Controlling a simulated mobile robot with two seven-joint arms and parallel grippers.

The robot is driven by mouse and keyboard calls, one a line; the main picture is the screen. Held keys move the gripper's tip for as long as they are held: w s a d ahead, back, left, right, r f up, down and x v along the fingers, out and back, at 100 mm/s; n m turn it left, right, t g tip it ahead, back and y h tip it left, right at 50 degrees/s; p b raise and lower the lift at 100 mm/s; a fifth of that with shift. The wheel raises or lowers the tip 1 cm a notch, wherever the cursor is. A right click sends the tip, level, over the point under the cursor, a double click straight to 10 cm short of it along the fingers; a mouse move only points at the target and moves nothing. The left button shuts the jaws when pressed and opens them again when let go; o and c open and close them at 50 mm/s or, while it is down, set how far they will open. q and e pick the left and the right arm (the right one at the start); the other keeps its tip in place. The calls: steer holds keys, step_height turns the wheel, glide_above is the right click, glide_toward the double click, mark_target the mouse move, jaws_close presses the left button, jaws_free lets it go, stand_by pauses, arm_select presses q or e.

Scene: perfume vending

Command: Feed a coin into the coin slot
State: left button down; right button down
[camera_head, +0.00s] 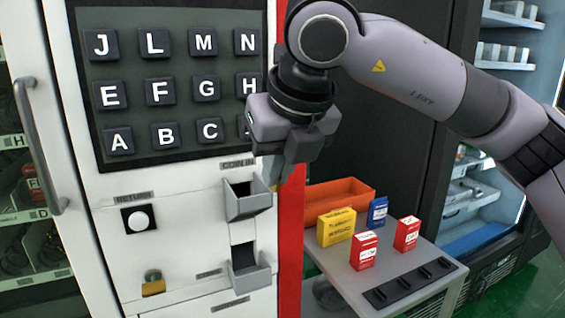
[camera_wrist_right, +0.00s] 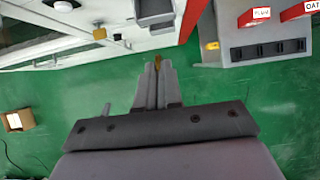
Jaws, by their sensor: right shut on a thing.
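The coin slot is a grey, open-topped hopper (camera_head: 247,204) under the "COIN IN" label on the white front of the vending machine. My right gripper (camera_head: 273,182) comes in from the upper right and points down beside the hopper's right edge. It is shut on a small gold-brown coin (camera_head: 276,187). The coin also shows as a brown tip between the fingertips in the right wrist view (camera_wrist_right: 157,60). Most of the coin is hidden by the fingers. I cannot tell whether the fingers touch the hopper. My left gripper is not in view.
A lower grey tray (camera_head: 250,278) sticks out below the hopper. A letter keypad (camera_head: 181,80) is above, a white return button (camera_head: 139,220) and brass padlock (camera_head: 153,284) to the left. A side table (camera_head: 425,250) at right carries small boxes and an orange bin (camera_head: 345,194).

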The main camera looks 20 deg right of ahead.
steer(key=w+f+p, duration=0.1)
steer(key=w, duration=0.2)
steer(key=w+f+p, duration=0.1)
steer(key=w, duration=0.2)
steer(key=w+f+p, duration=0.1)
steer(key=w, duration=0.2)
steer(key=shift+w+a+f, duration=0.15)
steer(key=shift+w+f, duration=0.15)
steer(key=shift+f, duration=0.1)
steer(key=shift+w+f+b, duration=0.5)
steer(key=shift+w+f, duration=0.35)
steer(key=shift+w, duration=0.1)
